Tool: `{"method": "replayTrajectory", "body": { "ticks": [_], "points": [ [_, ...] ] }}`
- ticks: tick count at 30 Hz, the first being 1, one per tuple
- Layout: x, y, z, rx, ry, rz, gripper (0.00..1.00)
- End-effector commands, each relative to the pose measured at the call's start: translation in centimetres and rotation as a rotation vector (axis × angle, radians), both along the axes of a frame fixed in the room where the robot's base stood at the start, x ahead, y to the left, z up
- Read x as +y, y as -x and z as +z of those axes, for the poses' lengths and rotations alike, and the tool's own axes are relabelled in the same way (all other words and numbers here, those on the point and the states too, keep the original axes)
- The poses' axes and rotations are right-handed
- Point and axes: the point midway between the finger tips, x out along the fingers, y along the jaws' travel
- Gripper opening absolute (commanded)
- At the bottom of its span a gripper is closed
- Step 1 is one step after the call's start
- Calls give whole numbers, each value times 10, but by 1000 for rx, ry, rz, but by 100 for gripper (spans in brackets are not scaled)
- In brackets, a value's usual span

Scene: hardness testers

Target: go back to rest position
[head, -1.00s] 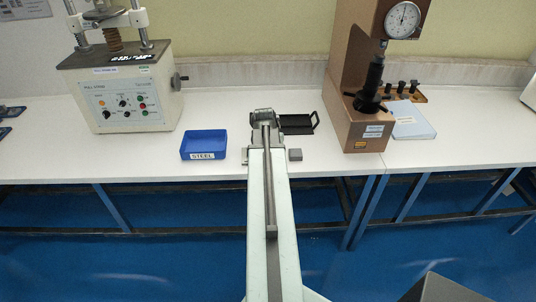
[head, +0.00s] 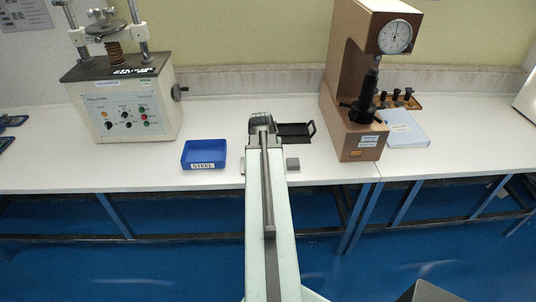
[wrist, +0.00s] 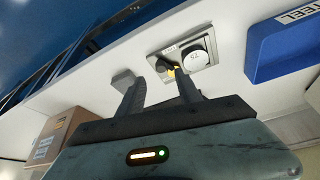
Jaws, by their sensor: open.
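My arm reaches straight out over the white bench in the head view, its end (head: 262,122) beside a black tray. The fingers are hidden there. In the wrist view my gripper (wrist: 160,80) is open, its two dark fingers apart with nothing held between them. Beyond the fingertips, a small light plate (wrist: 174,48) on the bench carries a round white-faced piece (wrist: 198,54) and a dark piece with a yellow part (wrist: 166,64).
A blue STEEL bin (head: 204,153) lies left of my arm, a grey block (head: 292,164) and the black tray (head: 296,139) right. A brown hardness tester (head: 345,95) stands further right, a beige tester (head: 122,100) at left. The bench front is clear.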

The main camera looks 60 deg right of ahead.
Motion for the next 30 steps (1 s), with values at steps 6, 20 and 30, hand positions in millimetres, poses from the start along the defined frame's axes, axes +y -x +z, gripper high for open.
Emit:
{"method": "replayTrajectory", "body": {
  "ticks": [6,20,30],
  "points": [
    [8,3,20,0,-1,0,41],
    [12,-5,18,0,0,14,41],
    [192,-171,17,4,-13,403,41]
  ]
}}
